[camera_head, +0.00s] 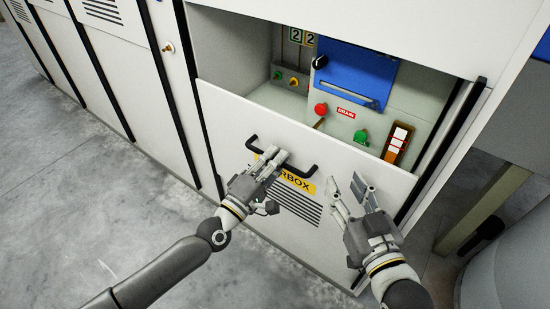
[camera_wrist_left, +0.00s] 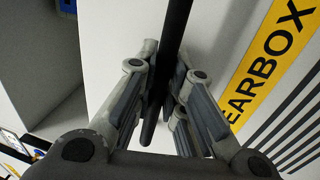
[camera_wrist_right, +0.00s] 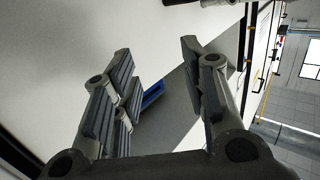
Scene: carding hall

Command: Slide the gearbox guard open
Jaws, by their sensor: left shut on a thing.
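The gearbox guard (camera_head: 222,122) is a white panel with a yellow GEARBOX label (camera_head: 299,184), dark vent slots and a black bar handle (camera_head: 301,169). Above its top edge a recess stands uncovered. My left gripper (camera_head: 275,158) is shut on the handle, left of its middle, and hides part of it and of the label. In the left wrist view the black handle bar (camera_wrist_left: 177,25) runs between the fingers, with the label (camera_wrist_left: 270,55) to the right. My right gripper (camera_head: 363,190) is open and empty in front of the guard's right part; its spread fingers show in the right wrist view (camera_wrist_right: 160,90).
The recess holds a blue panel (camera_head: 355,75), a red knob (camera_head: 321,109), a DRAIN label (camera_head: 346,113), a green valve (camera_head: 361,136) and an orange-brown block (camera_head: 397,143). White cabinet doors (camera_head: 118,60) stand at left. Grey floor (camera_head: 70,190) is clear at lower left.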

